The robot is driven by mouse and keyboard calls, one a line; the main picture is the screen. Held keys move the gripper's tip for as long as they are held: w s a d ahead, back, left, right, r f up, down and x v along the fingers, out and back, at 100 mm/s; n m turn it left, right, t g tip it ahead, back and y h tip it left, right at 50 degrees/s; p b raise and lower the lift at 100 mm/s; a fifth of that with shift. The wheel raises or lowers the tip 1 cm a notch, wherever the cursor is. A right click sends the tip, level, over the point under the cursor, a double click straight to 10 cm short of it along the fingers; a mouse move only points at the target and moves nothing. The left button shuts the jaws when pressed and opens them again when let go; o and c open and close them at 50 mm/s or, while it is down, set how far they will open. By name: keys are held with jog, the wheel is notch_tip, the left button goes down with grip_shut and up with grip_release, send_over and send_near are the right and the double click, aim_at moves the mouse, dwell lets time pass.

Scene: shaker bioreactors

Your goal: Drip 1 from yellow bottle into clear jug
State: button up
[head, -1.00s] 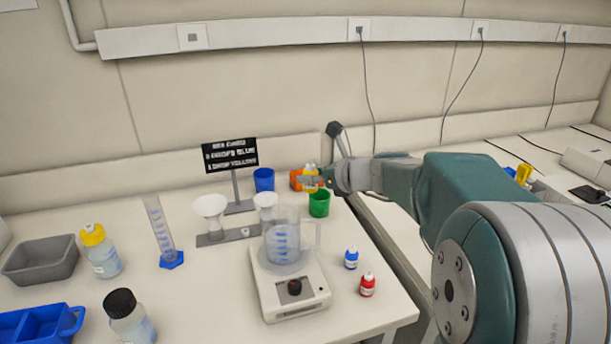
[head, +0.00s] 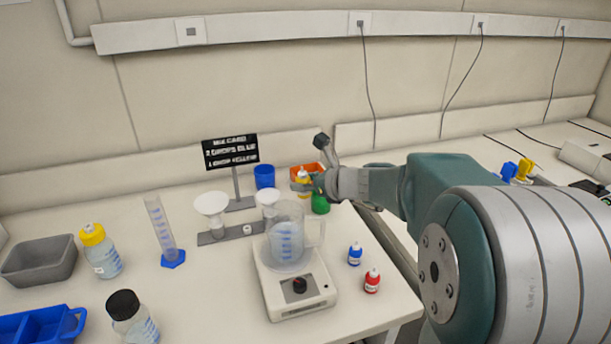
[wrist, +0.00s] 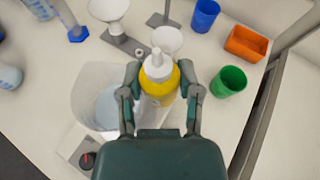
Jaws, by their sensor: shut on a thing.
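My gripper (head: 308,184) is shut on a small yellow dropper bottle (head: 302,175) with a white nozzle. In the wrist view the fingers (wrist: 160,76) clasp the sides of the yellow bottle (wrist: 161,88), its white tip pointing up the picture. The clear jug (head: 286,246) stands on a white stirrer plate, with blue markings and a handle. In the head view the bottle is above and beyond the jug's rim, slightly right. In the wrist view the jug (wrist: 88,100) is left of the bottle, partly covered by it. No drop is visible.
The stirrer (head: 298,300) has a dark knob. Blue (head: 354,254) and red (head: 372,281) dropper bottles stand right of it. Blue (wrist: 205,14), orange (wrist: 246,43) and green (wrist: 229,81) containers are behind. A funnel rack (head: 228,236) and a sign (head: 230,151) stand behind the jug.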

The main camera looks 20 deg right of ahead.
jog(key=shift+a+f, duration=0.2)
jog(key=shift+f, duration=0.35)
jog(key=shift+d+f+h, duration=0.15)
jog(key=shift+f+h, duration=0.15)
jog(key=n, duration=0.1)
jog(key=d+h, duration=0.1)
jog(key=n+t, duration=0.1)
jog(key=shift+w+d+r+n, duration=0.25)
jog(key=shift+w+d+n, duration=0.05)
jog(key=shift+d, duration=0.05)
jog(key=shift+w+r+n+t+h, duration=0.15)
jog(key=shift+n+t+h, duration=0.15)
jog(key=shift+n, duration=0.2)
jog(key=shift+w+r+n+t+h, duration=0.15)
jog(key=shift+n+t+h, duration=0.15)
jog(key=shift+n, duration=0.2)
jog(key=shift+s+a+r+n+t+h, duration=0.25)
jog(key=shift+r+n+t, duration=0.3)
jog(key=shift+n, duration=0.7)
jog(key=shift+s+a+r+n+t+h, duration=0.2)
jog(key=shift+a+r+n+t+h, duration=0.3)
jog(key=shift+n, duration=0.7)
jog(key=shift+s+a+r+n+t+h, duration=0.15)
jog(key=shift+r+n+t, duration=0.4)
jog(key=shift+n, duration=0.7)
jog(key=shift+s+a+r+n+t, duration=0.2)
jog(key=shift+s+a+n+t, duration=0.4)
jog(key=shift+a+n, duration=0.3)
jog(key=shift+r+n, duration=0.2)
jog(key=shift+n, duration=0.4)
